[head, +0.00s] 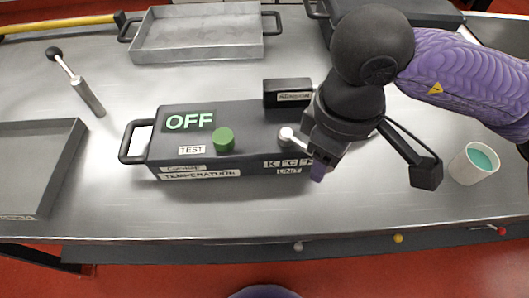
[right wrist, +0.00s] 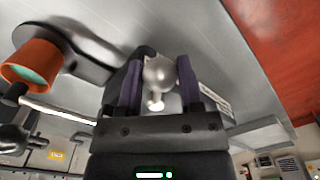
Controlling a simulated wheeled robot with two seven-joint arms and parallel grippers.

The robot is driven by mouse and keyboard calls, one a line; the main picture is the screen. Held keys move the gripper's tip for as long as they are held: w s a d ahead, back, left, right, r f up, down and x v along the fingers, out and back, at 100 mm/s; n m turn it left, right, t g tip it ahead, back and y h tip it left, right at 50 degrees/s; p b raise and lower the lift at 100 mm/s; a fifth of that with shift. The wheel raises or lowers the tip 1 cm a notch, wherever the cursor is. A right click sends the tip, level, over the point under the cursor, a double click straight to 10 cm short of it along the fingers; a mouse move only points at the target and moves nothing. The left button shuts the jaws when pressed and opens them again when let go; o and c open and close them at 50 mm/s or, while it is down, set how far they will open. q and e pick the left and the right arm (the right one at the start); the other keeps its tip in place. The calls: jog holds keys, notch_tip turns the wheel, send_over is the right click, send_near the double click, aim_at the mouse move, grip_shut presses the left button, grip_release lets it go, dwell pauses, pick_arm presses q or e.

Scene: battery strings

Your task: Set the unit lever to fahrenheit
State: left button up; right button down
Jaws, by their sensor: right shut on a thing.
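The dark temperature unit (head: 250,150) sits on the metal bench, with a lit OFF display and a green knob (head: 224,139). Its unit lever (head: 289,133) shows a pale ball and a short rod running right toward my right gripper (head: 317,160). The UNIT label (head: 288,170) below has K and °C readable; the mark at its right end is partly hidden by the gripper. In the right wrist view, the two purple fingers of my right gripper (right wrist: 161,88) are shut on the lever, whose silver ball (right wrist: 159,73) shows between them. My left gripper is out of view.
A small dark block (head: 287,93) stands at the unit's back right. A white cup (head: 474,163) stands right, a metal tray (head: 197,35) behind, and a silver-handled tool (head: 87,95) and grey tray (head: 60,175) left. Bench in front is clear.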

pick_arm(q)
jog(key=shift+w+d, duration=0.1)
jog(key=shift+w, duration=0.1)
pick_arm(e)
jog(key=shift+r, duration=0.1)
jog(key=shift+d, duration=0.1)
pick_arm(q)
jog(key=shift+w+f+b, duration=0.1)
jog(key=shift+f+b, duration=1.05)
pick_arm(e)
jog(key=shift+w+d+n, duration=0.5)
jog(key=shift+w+n, duration=0.05)
jog(key=shift+n, duration=0.65)
jog(key=shift+r, duration=0.1)
jog(key=shift+c, duration=1.6)
grip_release()
notch_tip(320, 180, up, 7)
jog(key=p, duration=0.3)
jog(key=shift+r+p, duration=0.1)
jog(key=shift+p, duration=0.3)
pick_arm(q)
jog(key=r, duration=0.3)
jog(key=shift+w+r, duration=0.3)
